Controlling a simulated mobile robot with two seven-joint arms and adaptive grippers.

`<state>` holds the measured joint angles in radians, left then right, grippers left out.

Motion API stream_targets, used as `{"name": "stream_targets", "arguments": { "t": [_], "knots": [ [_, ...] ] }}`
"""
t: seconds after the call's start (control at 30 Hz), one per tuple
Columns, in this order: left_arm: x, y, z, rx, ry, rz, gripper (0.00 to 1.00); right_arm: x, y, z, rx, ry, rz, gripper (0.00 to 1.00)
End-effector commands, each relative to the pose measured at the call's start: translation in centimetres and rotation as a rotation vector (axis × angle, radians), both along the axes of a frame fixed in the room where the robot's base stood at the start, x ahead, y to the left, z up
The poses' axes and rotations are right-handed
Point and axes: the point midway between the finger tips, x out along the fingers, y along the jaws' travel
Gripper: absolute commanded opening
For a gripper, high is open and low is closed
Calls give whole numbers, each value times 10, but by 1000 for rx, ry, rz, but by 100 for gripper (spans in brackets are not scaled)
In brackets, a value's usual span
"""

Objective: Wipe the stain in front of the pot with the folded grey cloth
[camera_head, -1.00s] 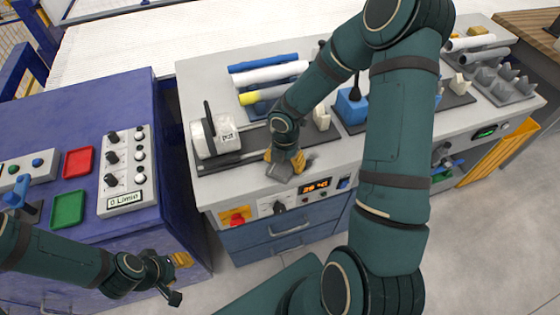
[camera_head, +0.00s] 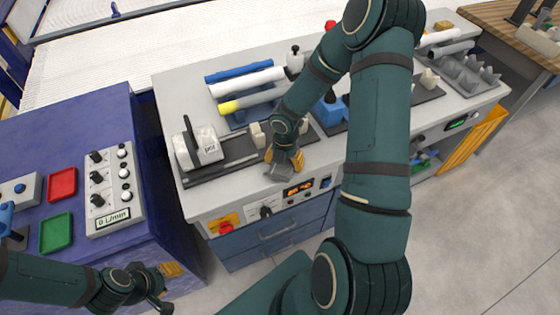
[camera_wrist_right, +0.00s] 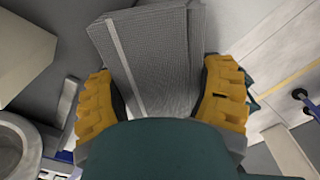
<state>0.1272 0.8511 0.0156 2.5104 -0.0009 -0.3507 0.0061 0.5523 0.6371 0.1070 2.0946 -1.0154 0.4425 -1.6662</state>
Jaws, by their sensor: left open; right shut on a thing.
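The folded grey cloth (camera_head: 279,173) is in my right gripper (camera_head: 284,160), at the front strip of the grey bench top, right of the pot. In the right wrist view the ribbed cloth (camera_wrist_right: 155,50) sits between the yellow fingers (camera_wrist_right: 163,105). I cannot tell whether it touches the bench. My left gripper (camera_head: 166,285) is open and empty at the lower left, in front of the blue cabinet.
The grey bench (camera_head: 172,88) carries blue, white and yellow-tipped pipes behind my right arm. A display and knobs line its front edge below the cloth. The blue cabinet (camera_head: 90,140) at left holds a red tray (camera_head: 62,184), a green tray (camera_head: 56,233) and a knob panel (camera_head: 113,190).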

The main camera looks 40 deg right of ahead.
Motion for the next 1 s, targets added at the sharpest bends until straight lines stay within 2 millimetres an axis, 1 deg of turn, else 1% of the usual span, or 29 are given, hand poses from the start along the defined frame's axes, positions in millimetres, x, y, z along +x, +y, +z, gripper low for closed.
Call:
{"name": "stream_targets", "arguments": {
  "t": [0.43, 0.67, 0.77, 1.0],
  "knots": [
    [0, 0, 21, 0, 0, 0, 42, -9, -31, 0, -1, 5, -5, 31],
    [0, 0, 24, 0, 0, 0, 42, -11, -38, -2, 0, 4, -5, 31],
    [0, 0, 29, 0, 0, 0, 42, -12, -43, -1, -1, 7, -6, 31],
    [0, 0, 45, 0, 0, 0, 42, -17, -62, 1, -1, 8, -6, 31]
  ]
}}
